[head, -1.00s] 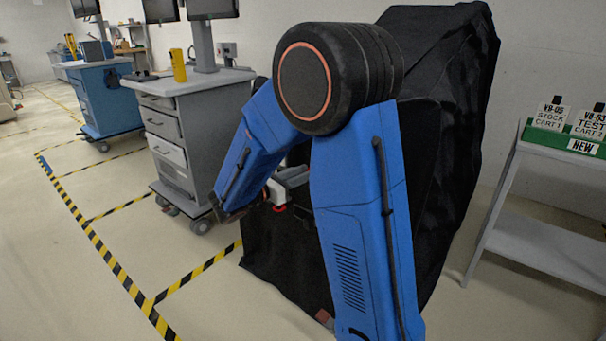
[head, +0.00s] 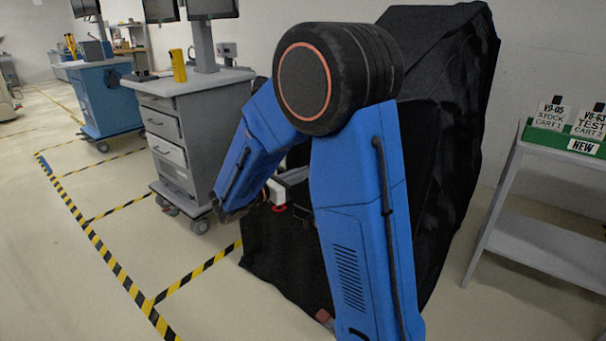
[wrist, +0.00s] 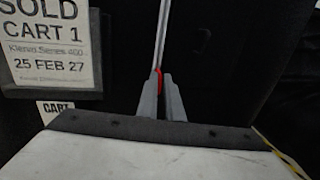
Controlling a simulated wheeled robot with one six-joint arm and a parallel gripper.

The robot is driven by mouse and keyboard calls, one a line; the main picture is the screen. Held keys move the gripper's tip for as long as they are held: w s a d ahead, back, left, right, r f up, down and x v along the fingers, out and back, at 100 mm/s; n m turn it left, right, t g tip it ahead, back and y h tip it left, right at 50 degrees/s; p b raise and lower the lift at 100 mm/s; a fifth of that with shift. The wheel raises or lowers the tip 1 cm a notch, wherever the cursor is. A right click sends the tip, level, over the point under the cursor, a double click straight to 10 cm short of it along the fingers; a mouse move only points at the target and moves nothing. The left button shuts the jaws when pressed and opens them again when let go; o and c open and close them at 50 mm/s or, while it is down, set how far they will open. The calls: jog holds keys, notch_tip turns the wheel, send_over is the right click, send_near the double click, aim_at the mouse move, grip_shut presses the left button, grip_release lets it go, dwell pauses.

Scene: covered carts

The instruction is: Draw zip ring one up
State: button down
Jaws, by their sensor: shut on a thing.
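My gripper (wrist: 162,98) is shut on a red zip ring (wrist: 158,78) in the wrist view. The ring shows as a thin red loop between the two grey fingers. A pale zip line (wrist: 162,32) runs up from it across the black cover. In the head view the black cover (head: 448,130) drapes a tall cart, and my gripper is partly hidden behind my blue arm. A red ring (head: 279,208) shows beside the gripper, low on the cover's left side. The ring's lower part is hidden by the fingers.
A label reading SOLD CART 1 (wrist: 45,45) hangs on the cover left of the zip. A grey drawer cart (head: 195,125) stands to the left, a grey shelf table (head: 545,245) with a green sign holder to the right. Striped floor tape (head: 100,245) marks open floor at left.

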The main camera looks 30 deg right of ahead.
dwell(0.7)
notch_tip(320, 180, up, 14)
jog(key=shift+r, duration=0.15)
jog(key=c, duration=1.9)
grip_release()
jog(key=shift+a, duration=0.1)
jog(key=s+a, duration=0.2)
jog(key=a, duration=1.5)
jog(key=shift+s, duration=0.3)
